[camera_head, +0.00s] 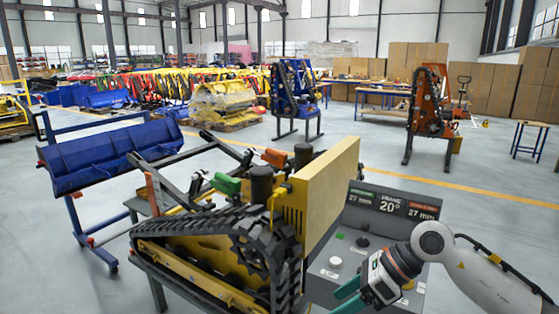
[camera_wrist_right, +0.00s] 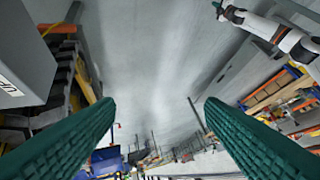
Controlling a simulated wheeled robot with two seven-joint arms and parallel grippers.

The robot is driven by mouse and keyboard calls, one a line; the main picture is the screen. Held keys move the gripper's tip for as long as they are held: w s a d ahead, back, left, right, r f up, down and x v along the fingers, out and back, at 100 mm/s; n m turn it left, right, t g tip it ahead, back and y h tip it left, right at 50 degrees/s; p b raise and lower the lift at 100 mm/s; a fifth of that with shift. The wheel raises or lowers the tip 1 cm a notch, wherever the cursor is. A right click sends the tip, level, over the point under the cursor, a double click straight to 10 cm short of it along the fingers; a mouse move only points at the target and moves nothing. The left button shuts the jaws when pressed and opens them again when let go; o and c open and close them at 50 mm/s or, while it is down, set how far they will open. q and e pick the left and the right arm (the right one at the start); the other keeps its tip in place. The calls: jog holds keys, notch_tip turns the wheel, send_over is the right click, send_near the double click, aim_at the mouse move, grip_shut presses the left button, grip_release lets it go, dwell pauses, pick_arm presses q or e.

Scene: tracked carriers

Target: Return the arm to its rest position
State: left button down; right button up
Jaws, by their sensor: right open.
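My right arm (camera_head: 470,268) comes in from the right in the head view. Its gripper (camera_head: 352,296) has teal fingers, which are over the lower part of a grey control console (camera_head: 325,262). In the right wrist view the fingers of this gripper (camera_wrist_right: 160,112) are spread wide with nothing between them. A white arm (camera_wrist_right: 262,24) with a small teal tip (camera_wrist_right: 219,8), seemingly my left one, shows at the top right of that view. Its finger opening is too small to judge. The left arm is not in the head view.
A yellow tracked carrier (camera_head: 190,268) with black tracks stands left of the console, close to the right gripper. The console display (camera_head: 390,203) reads 27 mm, 20° and 27 mm. A blue bucket (camera_head: 110,155) is on a stand at left. Open floor (camera_head: 480,165) lies beyond.

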jog(key=s+a+r+m+t+y, duration=0.3)
jog(key=a+r+m+t+y, duration=0.3)
jog(key=a+r+m+y, duration=0.4)
jog(key=w+d+f+m+t+h, duration=0.35)
jog(key=d+m+t+h, duration=0.5)
jog(key=m+t, duration=0.8)
jog(key=s+d+f+m+g+h, duration=0.2)
jog(key=d+f+m+g+h, duration=0.25)
jog(key=f+m, duration=0.3)
jog(key=s+d+f+m+g+h, duration=0.3)
jog(key=d+f+m+h, duration=0.1)
jog(key=f+m+h, duration=0.3)
jog(key=s+d+f+m+g+y, duration=0.1)
jog(key=s+f+m+g, duration=0.2)
jog(key=s+f+g, duration=0.55)
jog(key=s+d+f+m+g, duration=0.1)
jog(key=s+f+m+g, duration=0.35)
jog(key=s, duration=0.75)
notch_tip(320, 180, down, 29)
jog(key=s+n, duration=0.2)
jog(key=s+d+f+g, duration=0.1)
jog(key=s+d+f, duration=0.1)
jog(key=s+f, duration=1.2)
jog(key=shift+s+d+f, duration=0.15)
jog(key=shift+s+f, duration=0.15)
jog(key=shift+s, duration=0.65)
